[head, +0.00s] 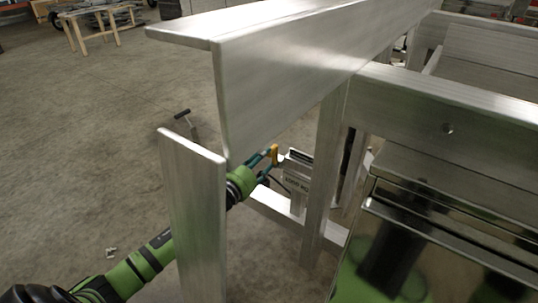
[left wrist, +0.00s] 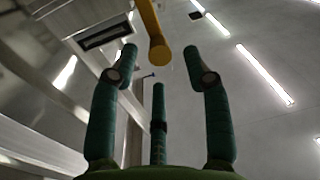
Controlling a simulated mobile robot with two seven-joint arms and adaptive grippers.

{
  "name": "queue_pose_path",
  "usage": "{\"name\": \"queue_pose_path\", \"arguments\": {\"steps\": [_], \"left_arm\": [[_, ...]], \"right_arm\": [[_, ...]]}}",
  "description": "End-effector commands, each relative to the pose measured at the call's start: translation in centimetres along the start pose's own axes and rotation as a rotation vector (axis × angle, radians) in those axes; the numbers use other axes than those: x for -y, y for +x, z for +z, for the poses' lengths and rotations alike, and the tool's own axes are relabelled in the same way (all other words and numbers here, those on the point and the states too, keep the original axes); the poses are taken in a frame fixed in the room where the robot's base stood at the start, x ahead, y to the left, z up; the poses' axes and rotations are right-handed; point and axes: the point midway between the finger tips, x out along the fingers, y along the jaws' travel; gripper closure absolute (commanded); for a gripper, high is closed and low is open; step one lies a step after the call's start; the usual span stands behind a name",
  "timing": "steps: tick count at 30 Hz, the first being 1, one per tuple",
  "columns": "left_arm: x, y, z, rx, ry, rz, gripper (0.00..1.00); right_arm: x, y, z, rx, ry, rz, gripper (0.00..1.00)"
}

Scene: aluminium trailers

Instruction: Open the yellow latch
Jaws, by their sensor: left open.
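The yellow latch (head: 275,153) is a small rounded bar beside an aluminium bracket, under the large beam. In the left wrist view the yellow latch (left wrist: 153,32) comes down from the top edge, and its rounded end lies just beyond and between the fingertips. My left gripper (head: 267,165) reaches in under the beam, close to the latch. In the left wrist view my left gripper (left wrist: 159,66) has its dark green fingers spread, with a visible gap around the latch's end. The head view cannot show whether a finger touches it. My right gripper is not in view.
A large aluminium beam (head: 290,70) hangs over my left gripper, and an upright plate (head: 193,210) stands in front of my left arm. An aluminium post (head: 325,180) stands right of the latch. The concrete floor (head: 90,150) at left is mostly clear.

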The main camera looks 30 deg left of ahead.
Motion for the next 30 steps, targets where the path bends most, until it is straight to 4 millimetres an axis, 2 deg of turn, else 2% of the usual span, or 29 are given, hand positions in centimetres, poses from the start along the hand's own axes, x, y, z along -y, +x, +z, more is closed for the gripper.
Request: {"name": "queue_pose_path", "arguments": {"steps": [3,9,19,20,21,23,24,30], "left_arm": [[0.0,1.7,-0.1,-0.001,0.000,0.000,0.52],[-0.1,3.5,0.1,0.000,-0.002,0.001,0.52],[0.0,3.9,0.1,0.002,0.000,0.001,0.52],[0.0,3.9,0.1,0.002,0.000,0.001,0.56],[0.0,3.9,0.1,0.002,0.000,0.000,0.72],[0.0,3.9,0.1,0.002,0.000,0.000,0.96],[0.0,3.9,0.1,0.002,0.000,0.000,1.00],[0.0,3.9,0.1,0.002,-0.001,0.000,1.00]], "right_arm": [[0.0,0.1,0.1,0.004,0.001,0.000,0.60],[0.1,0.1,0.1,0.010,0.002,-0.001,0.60],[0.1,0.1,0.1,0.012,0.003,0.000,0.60],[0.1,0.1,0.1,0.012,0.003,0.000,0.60],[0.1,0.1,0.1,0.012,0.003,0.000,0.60],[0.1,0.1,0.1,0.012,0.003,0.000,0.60],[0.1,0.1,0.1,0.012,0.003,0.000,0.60],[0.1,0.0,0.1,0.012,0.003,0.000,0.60]]}}
